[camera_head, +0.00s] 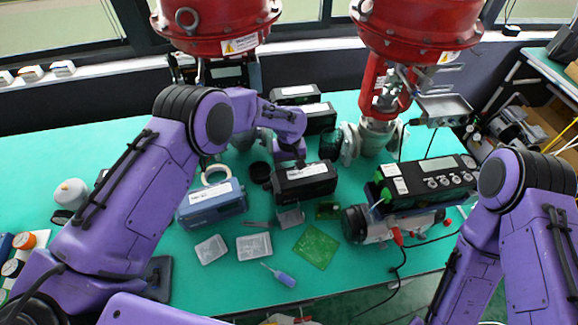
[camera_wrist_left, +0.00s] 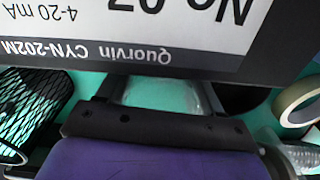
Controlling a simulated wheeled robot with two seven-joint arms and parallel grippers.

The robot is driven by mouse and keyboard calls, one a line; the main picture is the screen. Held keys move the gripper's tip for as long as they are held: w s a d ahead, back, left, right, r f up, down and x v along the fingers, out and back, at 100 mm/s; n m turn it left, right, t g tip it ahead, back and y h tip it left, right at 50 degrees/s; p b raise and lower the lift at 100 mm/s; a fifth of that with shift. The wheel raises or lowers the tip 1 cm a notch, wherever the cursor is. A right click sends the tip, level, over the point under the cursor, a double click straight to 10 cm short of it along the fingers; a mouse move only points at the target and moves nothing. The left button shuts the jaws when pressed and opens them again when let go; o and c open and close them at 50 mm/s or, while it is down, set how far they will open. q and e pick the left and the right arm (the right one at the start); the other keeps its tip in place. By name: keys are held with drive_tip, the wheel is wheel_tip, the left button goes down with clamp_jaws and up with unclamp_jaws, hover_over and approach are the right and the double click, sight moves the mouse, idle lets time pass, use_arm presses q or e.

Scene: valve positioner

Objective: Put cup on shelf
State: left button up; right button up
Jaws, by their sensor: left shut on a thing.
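A black mesh cup (camera_head: 330,143) stands on the green table, just right of my left gripper in the head view. It also shows at the left edge of the left wrist view (camera_wrist_left: 30,108). My left gripper (camera_head: 290,157) is at the back of a black box (camera_head: 305,184) with a white label, and appears shut on it. The box fills the top of the left wrist view (camera_wrist_left: 150,55) and hides the fingertips. I cannot tell whether the box is raised. No shelf is clearly identifiable. My right gripper is out of view.
A blue-grey box (camera_head: 211,205) and white tape ring (camera_head: 216,175) lie left of the black box. Clear trays, a green circuit board (camera_head: 316,246) and a screwdriver (camera_head: 280,276) lie in front. A red valve (camera_head: 375,90) stands behind right.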

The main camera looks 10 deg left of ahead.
use_arm(q)
wheel_tip(320, 180, up, 10)
drive_tip(key=b, duration=0.2)
drive_tip(key=s+a+r+m+b, duration=0.1)
drive_tip(key=s+a+m, duration=0.1)
drive_tip(key=s, duration=0.4)
drive_tip(key=s+a+r+m+b, duration=0.2)
drive_tip(key=s+a, duration=0.3)
drive_tip(key=shift+s+a+m, duration=0.25)
drive_tip(key=shift+s+m, duration=0.05)
drive_tip(key=shift+s, duration=0.05)
